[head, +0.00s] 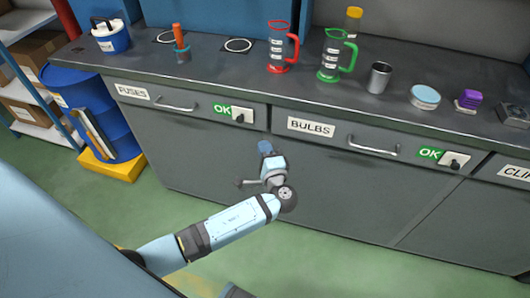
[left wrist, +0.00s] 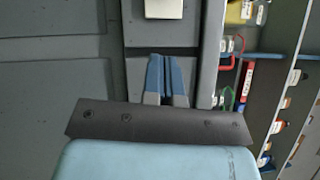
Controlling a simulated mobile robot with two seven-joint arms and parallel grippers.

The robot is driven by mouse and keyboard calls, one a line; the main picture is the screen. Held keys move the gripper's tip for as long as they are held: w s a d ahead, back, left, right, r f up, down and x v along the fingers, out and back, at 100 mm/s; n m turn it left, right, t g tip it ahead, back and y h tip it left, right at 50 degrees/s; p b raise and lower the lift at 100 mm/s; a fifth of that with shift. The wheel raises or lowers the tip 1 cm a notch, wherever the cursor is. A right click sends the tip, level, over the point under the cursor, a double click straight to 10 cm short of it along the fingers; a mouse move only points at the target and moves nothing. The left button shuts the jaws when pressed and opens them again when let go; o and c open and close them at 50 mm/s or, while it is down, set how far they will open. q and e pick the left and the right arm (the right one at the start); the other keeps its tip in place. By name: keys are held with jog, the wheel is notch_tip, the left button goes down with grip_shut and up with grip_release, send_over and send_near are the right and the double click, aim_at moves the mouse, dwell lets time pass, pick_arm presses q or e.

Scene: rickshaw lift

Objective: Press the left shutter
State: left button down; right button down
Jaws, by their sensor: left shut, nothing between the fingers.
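My left gripper (head: 265,147) is shut and empty, with its blue fingertips in front of the grey cabinet front, below the drawers. In the left wrist view its shut fingers (left wrist: 165,78) point at a grey surface, below a pale square plate (left wrist: 163,8). I cannot tell whether the fingers touch the front. No shutter can be made out for certain. A blue panel (head: 205,15) stands behind the left of the bench, cut off by the frame top. My right gripper is not in view.
The bench top (head: 340,92) holds a red cylinder (head: 278,50), a green cylinder (head: 331,60) and a metal cup (head: 379,78). White boxes with black knobs (head: 242,116) (head: 454,161) sit beside OK signs. A blue drum (head: 98,112) stands left.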

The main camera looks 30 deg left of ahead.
aim_at(244, 117)
pick_arm(q)
jog(key=w+a, duration=0.1)
jog(key=a, duration=0.1)
jog(key=w+a, duration=0.1)
jog(key=a, duration=0.2)
jog(key=w+a+r, duration=0.1)
jog(key=a, duration=0.1)
jog(key=shift+w+a+r, duration=0.1)
jog(key=shift+w+a, duration=0.1)
jog(key=shift+w, duration=0.1)
jog(key=shift+a, duration=0.3)
jog(key=s+a, duration=0.1)
jog(key=a, duration=0.6)
jog(key=shift+s+a, duration=0.2)
jog(key=shift+s, duration=0.2)
